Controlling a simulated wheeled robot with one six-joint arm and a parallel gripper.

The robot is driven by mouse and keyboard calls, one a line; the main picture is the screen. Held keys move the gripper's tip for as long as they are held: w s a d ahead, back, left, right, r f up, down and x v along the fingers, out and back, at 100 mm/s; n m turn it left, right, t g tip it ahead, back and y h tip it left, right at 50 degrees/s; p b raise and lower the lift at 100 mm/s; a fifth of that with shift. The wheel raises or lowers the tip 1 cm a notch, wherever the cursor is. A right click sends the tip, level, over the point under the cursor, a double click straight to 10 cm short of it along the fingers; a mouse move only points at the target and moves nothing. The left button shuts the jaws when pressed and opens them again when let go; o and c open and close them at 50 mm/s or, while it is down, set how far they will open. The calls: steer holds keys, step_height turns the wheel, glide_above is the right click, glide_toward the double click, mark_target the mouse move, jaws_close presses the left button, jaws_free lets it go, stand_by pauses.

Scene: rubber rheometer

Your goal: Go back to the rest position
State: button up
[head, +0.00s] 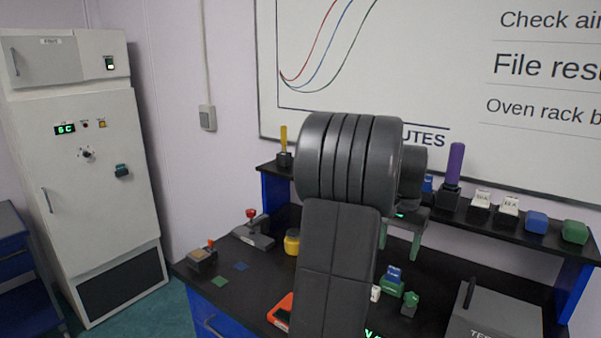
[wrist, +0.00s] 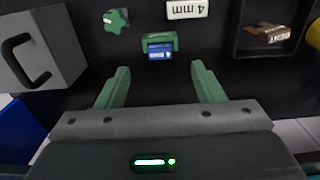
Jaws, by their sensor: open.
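My gripper (wrist: 160,90) is open and empty in the wrist view, its two green fingers spread wide. Beyond the fingers a green holder with a blue block (wrist: 160,49) sits on the black bench top, apart from them. In the head view my arm stands in front of the bench, and the green fingers of my gripper (head: 402,243) show behind it, pointing down above the bench. The blue block in its green holder (head: 392,278) is below and near the fingers. My arm hides the middle of the bench.
A green knob (head: 410,304) and a grey box with a handle (head: 492,312) are on the right. A shelf (head: 520,226) holds several small blocks and a purple-handled tool (head: 454,164). A white oven (head: 90,170) stands left. A dark tray (wrist: 240,45) shows in the wrist view.

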mark_target(394, 269)
step_height(394, 269, down, 9)
steer(key=shift+r+p, duration=0.1)
steer(key=shift+p, duration=0.35)
steer(key=shift+r, duration=0.5)
steer(key=shift+f, duration=0.2)
